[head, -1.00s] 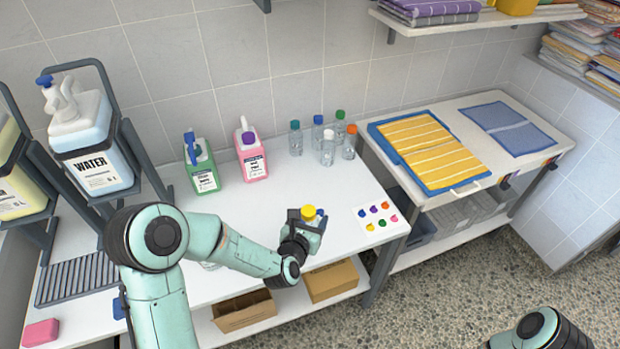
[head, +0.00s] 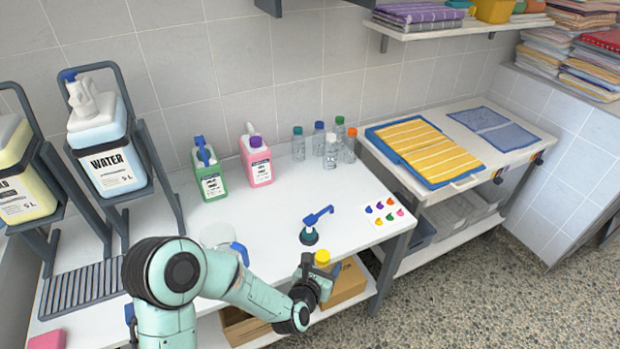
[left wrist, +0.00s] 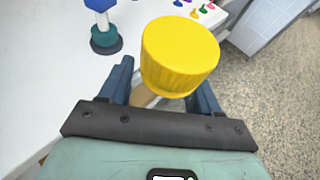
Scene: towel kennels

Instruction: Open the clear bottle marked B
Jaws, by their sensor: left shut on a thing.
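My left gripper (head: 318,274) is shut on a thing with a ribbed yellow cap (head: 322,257). It is held beyond the front edge of the white table (head: 270,268), above the floor-level boxes. I cannot read a B on any. My right gripper is out of view.
A dark round base with a teal part and blue lever (head: 312,232) stands near the table's front. A card with coloured spots (head: 385,212) lies right of it. Green (head: 210,180) and pink (head: 257,165) jugs stand behind. Cardboard boxes (head: 350,283) sit below.

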